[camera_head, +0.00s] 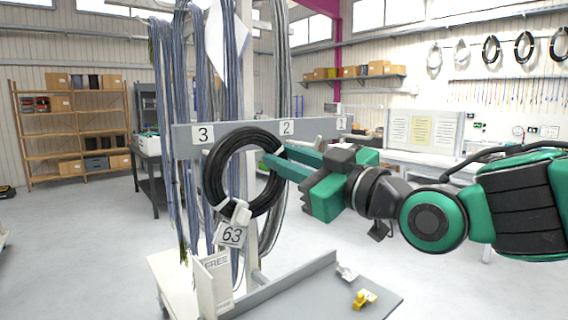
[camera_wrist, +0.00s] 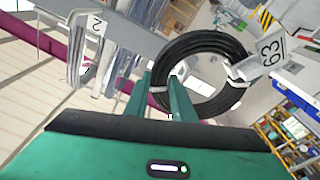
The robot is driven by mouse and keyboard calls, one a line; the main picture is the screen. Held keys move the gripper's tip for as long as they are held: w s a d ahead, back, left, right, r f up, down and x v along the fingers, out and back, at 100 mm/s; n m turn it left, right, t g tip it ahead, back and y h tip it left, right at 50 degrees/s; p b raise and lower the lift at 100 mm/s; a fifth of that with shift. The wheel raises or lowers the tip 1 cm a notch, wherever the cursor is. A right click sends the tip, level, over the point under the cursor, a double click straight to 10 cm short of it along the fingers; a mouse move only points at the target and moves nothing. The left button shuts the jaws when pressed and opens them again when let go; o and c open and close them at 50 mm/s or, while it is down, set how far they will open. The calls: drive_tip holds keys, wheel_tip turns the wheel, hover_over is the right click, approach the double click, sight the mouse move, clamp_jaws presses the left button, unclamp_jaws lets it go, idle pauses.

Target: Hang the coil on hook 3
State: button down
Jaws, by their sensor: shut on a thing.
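The black coil (camera_head: 213,178) with white ties and a tag marked 63 hangs upright from my gripper (camera_head: 272,160), which is shut on its right side. The coil also shows in the wrist view (camera_wrist: 196,40), with the fingers (camera_wrist: 160,95) at its near edge. In the head view the coil is in front of the grey rail (camera_head: 330,127) with number plates. Plate 3 (camera_head: 203,134) is at the rail's left end, just above and left of the coil. Plate 2 (camera_head: 286,128) is right of the coil's top. Hook 3 itself cannot be made out.
Bundles of grey-blue cable (camera_head: 165,110) hang behind the rail. A dark cart (camera_head: 148,170) and wooden shelves (camera_head: 72,125) stand further back. The floor between is clear.

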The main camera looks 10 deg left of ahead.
drive_tip(key=w+a+f, duration=0.2)
drive_tip(key=w+a, duration=0.5)
drive_tip(key=shift+a+f, duration=0.35)
drive_tip(key=shift+a, duration=0.05)
idle(1.1)
